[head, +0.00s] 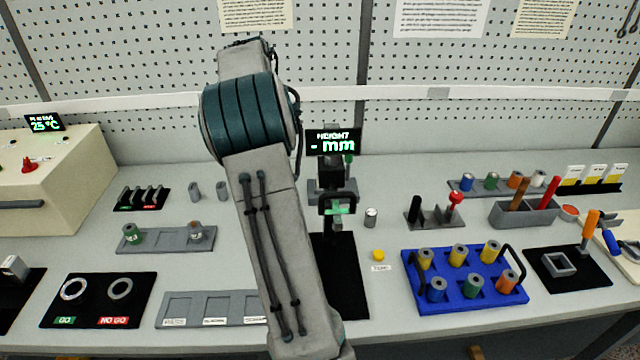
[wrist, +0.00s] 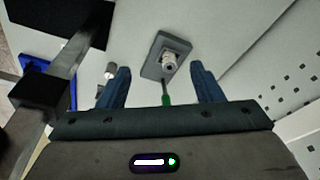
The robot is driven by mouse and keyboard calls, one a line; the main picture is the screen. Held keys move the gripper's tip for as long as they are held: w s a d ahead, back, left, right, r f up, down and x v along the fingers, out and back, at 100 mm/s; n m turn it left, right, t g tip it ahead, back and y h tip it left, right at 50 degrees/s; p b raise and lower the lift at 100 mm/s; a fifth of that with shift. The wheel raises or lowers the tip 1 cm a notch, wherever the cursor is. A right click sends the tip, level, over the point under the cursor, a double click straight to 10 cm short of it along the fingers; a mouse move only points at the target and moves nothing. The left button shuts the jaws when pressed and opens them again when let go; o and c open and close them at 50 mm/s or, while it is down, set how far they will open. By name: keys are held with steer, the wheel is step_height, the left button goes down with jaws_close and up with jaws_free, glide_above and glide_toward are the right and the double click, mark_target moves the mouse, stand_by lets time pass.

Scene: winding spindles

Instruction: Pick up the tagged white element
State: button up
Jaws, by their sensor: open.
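My gripper (wrist: 160,68) is open in the wrist view, its two blue fingers apart with nothing held between them. A white-topped spindle (head: 539,180) sits in the back right rack. My arm hides the gripper in the head view.
The height gauge (head: 336,202) stands close to my arm; its dark column (wrist: 62,75) is at left in the wrist view. A blue tray (head: 467,283) of spindles and a grey tool holder (head: 524,214) are to the right. The pegboard wall (head: 400,60) is behind.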

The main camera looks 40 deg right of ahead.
mark_target(322, 176)
steer(key=d+f+m, duration=0.2)
steer(key=d+f, duration=0.2)
steer(key=f, duration=0.1)
steer(key=d+f+m+g, duration=0.1)
steer(key=d+f+m, duration=0.1)
steer(key=d+f, duration=0.2)
steer(key=d+f+m+g+h, duration=0.1)
steer(key=d+f, duration=0.3)
steer(key=f, duration=0.2)
steer(key=shift+w+d+f+m, duration=0.1)
steer(key=shift+w+d+m, duration=0.1)
steer(key=shift+d+m, duration=0.15)
steer(key=p+x, duration=0.1)
steer(key=x, duration=0.1)
steer(key=p+x, duration=0.1)
steer(key=x, duration=0.1)
steer(key=shift+s+f, duration=0.3)
steer(key=shift+s, duration=0.15)
steer(key=shift+d+f, duration=0.1)
steer(key=shift+f, duration=0.25)
steer(key=shift+c, duration=0.3)
steer(key=c, duration=1.1)
steer(key=shift+r, duration=0.1)
